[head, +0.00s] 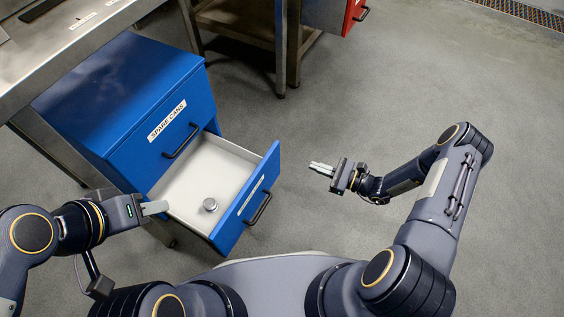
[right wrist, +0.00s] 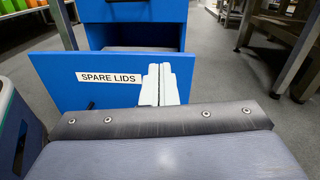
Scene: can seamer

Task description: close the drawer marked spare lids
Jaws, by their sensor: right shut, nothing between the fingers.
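The blue drawer marked spare lids (right wrist: 110,78) stands pulled out of the blue cabinet (head: 120,90). In the head view its front (head: 246,200) has a label and a dark handle (head: 258,208); its white inside (head: 180,190) shows.
The drawer marked spare cans (head: 150,140) above is shut. A metal worktop (head: 70,40) overhangs the cabinet at the upper left. A red unit (head: 354,14) and table legs (head: 280,50) stand at the back. The floor (head: 430,80) to the right is clear.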

